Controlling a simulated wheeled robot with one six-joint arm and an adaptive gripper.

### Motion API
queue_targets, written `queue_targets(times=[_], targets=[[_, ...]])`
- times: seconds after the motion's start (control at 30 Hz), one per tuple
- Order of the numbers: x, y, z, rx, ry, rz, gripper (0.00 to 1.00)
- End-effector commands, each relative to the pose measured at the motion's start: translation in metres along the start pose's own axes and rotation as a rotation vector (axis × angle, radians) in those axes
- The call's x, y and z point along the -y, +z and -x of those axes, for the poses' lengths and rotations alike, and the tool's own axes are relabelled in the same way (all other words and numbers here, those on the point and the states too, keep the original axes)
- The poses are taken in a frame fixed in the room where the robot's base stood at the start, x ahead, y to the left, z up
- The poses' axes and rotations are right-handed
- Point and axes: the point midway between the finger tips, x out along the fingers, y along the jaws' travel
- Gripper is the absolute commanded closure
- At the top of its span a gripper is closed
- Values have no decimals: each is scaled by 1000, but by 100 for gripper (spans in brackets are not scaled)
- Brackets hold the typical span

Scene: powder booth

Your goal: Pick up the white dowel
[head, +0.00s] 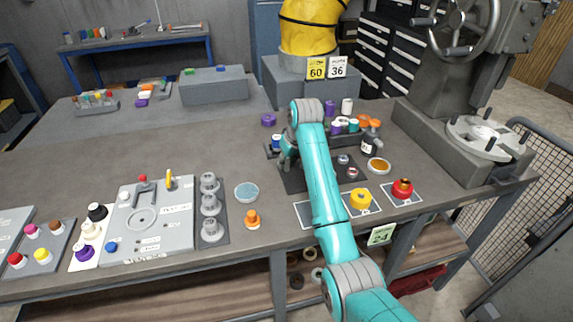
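A small upright white cylinder (347,107), which looks like the white dowel, stands at the back of a group of small coloured parts on the grey bench. A purple cylinder (329,108) stands just to its left. My gripper (284,162) is at the end of the teal arm, left of and nearer than the white cylinder, and apart from it. The gripper is small and partly hidden by my wrist, so its fingers cannot be made out. A blue and white piece (276,143) is close beside the gripper; I cannot tell whether they touch.
Purple, teal and orange parts crowd around the white cylinder, with a dark jar (370,143) to the right. A yellow part (360,198) and a red part (402,188) sit near the front edge. A heavy grey press (450,80) stands right.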

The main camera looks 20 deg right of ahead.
Motion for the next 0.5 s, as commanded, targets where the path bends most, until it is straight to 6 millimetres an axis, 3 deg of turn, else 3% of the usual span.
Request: queue_targets(times=[0.13,0.4,0.5], targets=[[0,0,-15,1,0,0,67],[0,0,-17,0,0,0,67],[0,0,-17,0,0,0,90]])
